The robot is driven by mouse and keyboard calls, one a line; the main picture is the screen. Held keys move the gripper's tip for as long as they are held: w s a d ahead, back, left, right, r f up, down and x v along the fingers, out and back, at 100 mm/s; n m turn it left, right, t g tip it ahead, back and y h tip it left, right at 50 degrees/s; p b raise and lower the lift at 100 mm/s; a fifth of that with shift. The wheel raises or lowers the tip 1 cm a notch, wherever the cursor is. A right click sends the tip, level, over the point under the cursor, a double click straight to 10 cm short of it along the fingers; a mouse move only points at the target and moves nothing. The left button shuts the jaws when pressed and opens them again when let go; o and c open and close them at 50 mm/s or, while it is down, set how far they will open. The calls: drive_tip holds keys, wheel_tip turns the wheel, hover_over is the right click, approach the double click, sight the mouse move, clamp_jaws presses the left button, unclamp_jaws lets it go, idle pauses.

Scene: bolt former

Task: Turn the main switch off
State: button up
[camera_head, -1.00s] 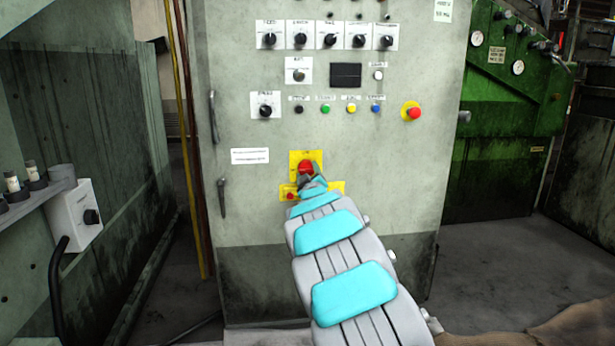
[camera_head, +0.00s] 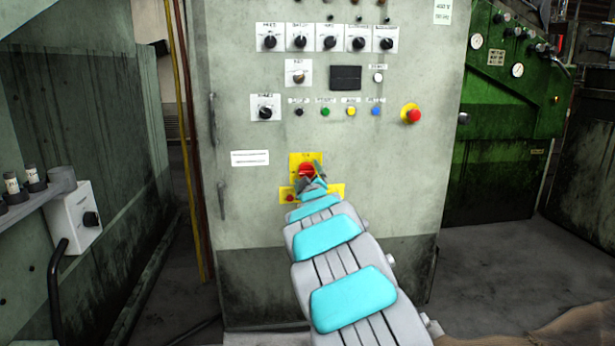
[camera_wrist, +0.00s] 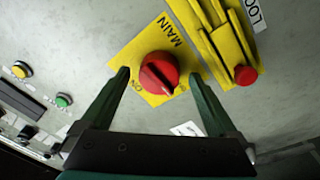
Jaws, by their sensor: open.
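The main switch is a red rotary knob (camera_wrist: 158,74) on a yellow plate (camera_wrist: 117,67) marked MAIN; it also shows low on the cabinet front in the head view (camera_head: 305,169). "ON" is legible by the knob in the wrist view, and the knob's dark-edged grip bar lies at a slant. My gripper (camera_wrist: 160,75) is open, with one dark green finger on each side of the knob in that view. I cannot tell whether the fingers touch it or how deep they reach. In the head view my gripper (camera_head: 311,173) partly covers the switch and plate.
A yellow bracket (camera_wrist: 212,45) with a small red button (camera_wrist: 245,75) is close beside the switch. Higher on the cabinet are several knobs, coloured buttons and a red emergency button (camera_head: 413,115). A grey switch box (camera_head: 73,219) stands at left. The cabinet front around the switch is flat.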

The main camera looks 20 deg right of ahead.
drive_tip(key=v, duration=0.7)
drive_tip(key=shift+s, duration=0.4)
drive_tip(key=shift+a+f, duration=0.1)
idle(0.4)
